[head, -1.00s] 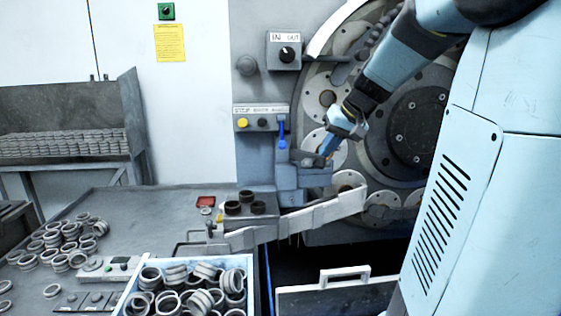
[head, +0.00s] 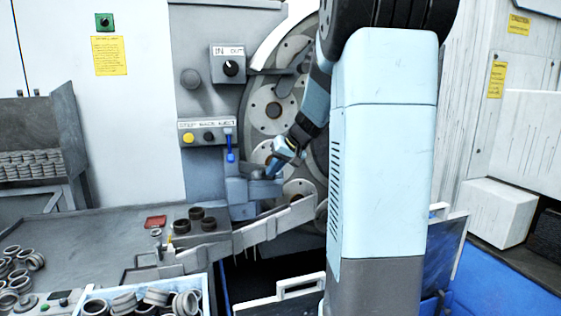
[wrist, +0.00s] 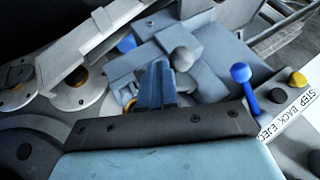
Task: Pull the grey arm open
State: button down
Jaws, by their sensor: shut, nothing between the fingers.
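A long pale grey arm (head: 260,231) slants up to the right in front of the grinder wheel. In the wrist view, a pale bar (wrist: 95,40) runs along the upper left. A grey block (head: 241,192) stands behind the inner part of the arm; in the wrist view it carries a round grey knob (wrist: 183,58). My gripper (head: 273,170) is just right of the block's upper part, in front of the wheel. In the wrist view, its blue fingers (wrist: 155,85) are shut and empty, pointing at the block; whether they touch it, I cannot tell.
A panel with a yellow button (head: 188,138) and a blue lever (head: 230,147) is left of the gripper. Several dark rings (head: 195,214) stand on a small platform. A ring-filled bin (head: 145,296) is at the front. The grinder wheel (head: 265,112) is close behind the gripper.

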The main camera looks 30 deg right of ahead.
jog(key=shift+x, duration=1.05)
jog(key=shift+s+a, duration=0.1)
